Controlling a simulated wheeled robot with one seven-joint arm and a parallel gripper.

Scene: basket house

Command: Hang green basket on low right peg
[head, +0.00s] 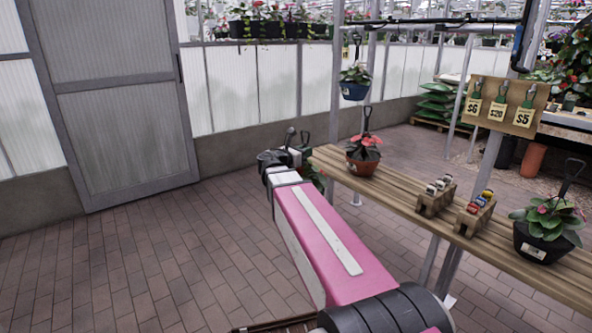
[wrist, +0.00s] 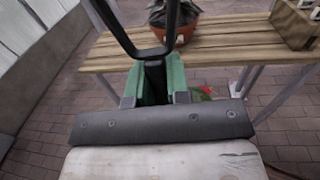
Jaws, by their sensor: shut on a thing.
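My gripper (head: 290,154) is shut on the black handle (wrist: 172,22) of a hanging basket, at the left end of the wooden bench. In the wrist view the handle loop rises from between the green-sided jaws of my gripper (wrist: 156,82). Leaves of the held plant (head: 319,179) show just behind the gripper in the head view, and green and red bits (wrist: 204,94) show below the jaws in the wrist view. The basket's body is mostly hidden, so its colour cannot be told. I cannot make out the low right peg.
The wooden bench (head: 414,206) holds a terracotta pot (head: 362,166), small crates (head: 436,199) and a dark pot (head: 541,243). A blue basket (head: 355,91) hangs behind it. A price board (head: 509,125) stands at right. The brick floor (head: 140,268) at left is clear.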

